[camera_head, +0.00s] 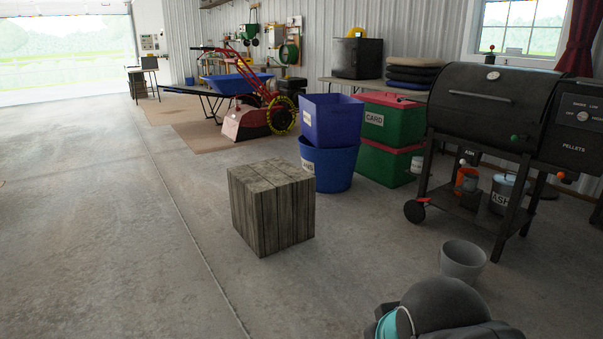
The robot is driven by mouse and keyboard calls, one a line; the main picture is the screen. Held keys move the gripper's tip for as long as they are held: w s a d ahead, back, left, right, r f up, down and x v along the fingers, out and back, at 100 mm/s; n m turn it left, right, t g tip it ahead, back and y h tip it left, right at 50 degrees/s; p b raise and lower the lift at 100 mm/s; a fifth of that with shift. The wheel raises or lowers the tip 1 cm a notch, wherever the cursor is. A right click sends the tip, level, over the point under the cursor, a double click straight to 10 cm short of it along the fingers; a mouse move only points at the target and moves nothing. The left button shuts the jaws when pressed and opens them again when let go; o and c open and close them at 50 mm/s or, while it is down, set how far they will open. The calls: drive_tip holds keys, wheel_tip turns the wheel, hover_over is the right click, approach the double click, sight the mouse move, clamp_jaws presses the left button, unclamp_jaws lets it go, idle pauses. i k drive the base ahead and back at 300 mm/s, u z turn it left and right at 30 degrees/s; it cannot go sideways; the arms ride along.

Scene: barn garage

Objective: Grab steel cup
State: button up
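I cannot pick out a steel cup for certain. A plain light grey, open-topped, tapered container (463,261) stands upright on the floor at the lower right, in front of the grill; I cannot tell whether it is steel or a cup. A grey metal pail marked ASH (503,194) is on the grill's lower shelf. Part of my own arm, dark grey with a teal ring, shows at the bottom right edge, just below the grey container. My gripper is not in view.
A wooden crate block (272,207) stands mid-floor. Blue bins (329,165), a red-and-green CARD box (388,125) and a black pellet grill (497,105) line the right. A red tiller (250,115) stands behind. The concrete floor (105,230) at left is clear.

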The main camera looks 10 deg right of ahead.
sight(470, 181)
drive_tip(key=i, duration=2.05)
drive_tip(key=z, duration=1)
drive_tip(key=i, duration=1.5)
drive_tip(key=z, duration=0.9)
drive_tip(key=i, duration=0.2)
drive_tip(key=z, duration=0.2)
